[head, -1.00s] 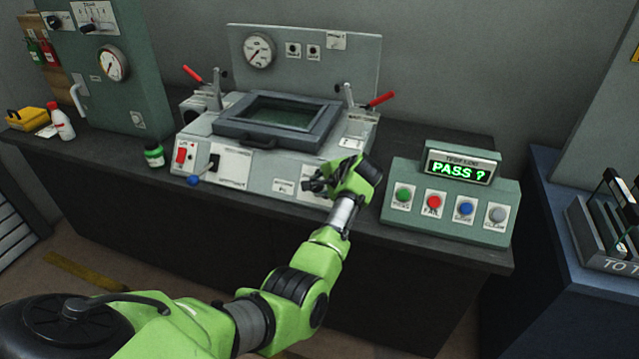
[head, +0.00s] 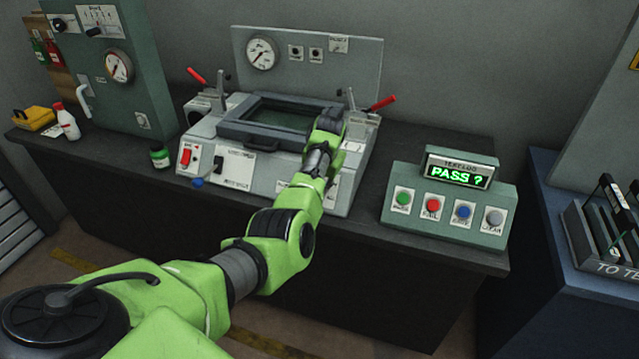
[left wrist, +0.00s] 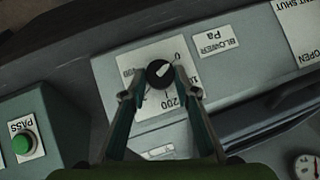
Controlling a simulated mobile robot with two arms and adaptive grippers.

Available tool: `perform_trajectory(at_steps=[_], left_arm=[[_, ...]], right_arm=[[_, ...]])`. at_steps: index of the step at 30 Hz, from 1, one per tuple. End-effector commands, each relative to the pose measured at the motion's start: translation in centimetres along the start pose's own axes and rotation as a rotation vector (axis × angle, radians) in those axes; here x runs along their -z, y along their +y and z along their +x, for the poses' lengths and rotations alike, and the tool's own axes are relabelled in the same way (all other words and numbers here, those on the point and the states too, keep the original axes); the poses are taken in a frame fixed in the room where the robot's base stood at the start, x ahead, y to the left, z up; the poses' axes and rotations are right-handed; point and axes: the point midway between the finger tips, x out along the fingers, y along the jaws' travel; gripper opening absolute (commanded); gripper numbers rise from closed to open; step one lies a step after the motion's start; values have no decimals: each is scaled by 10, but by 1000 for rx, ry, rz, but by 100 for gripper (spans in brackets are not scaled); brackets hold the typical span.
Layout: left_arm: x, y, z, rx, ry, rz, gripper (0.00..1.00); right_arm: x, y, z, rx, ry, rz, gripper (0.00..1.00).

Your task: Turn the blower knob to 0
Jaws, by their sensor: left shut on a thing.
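The blower knob (left wrist: 158,73) is a small round black knob with a white pointer mark, on a white dial plate (left wrist: 148,55) in the left wrist view. The "BLOWER Pa" label (left wrist: 215,41) is beside it. The pointer lies toward the upper right of that picture, roughly toward the printed 0. My left gripper (left wrist: 159,80) is shut on the knob, with a finger at each side. In the head view my left arm (head: 283,220) reaches to the front of the grey test box (head: 240,190) and hides the knob and fingertips. My right gripper is not in view.
A control box (head: 450,205) with PASS ? display and coloured buttons stands right of the test box. A framed lid (head: 235,132) and red-handled clamps (head: 380,103) are on top of the test box.

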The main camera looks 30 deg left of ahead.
Motion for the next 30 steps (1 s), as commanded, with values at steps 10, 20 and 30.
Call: perform_trajectory(at_steps=[10, 20, 30], left_arm=[[-2, 0, 2, -44, -9, -54, 6], [-3, 0, 3, -46, -10, -56, 6], [-2, 0, 1, -44, -6, -55, 44]], right_arm=[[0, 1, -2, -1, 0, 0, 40], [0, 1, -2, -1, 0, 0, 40], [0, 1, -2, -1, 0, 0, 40]])
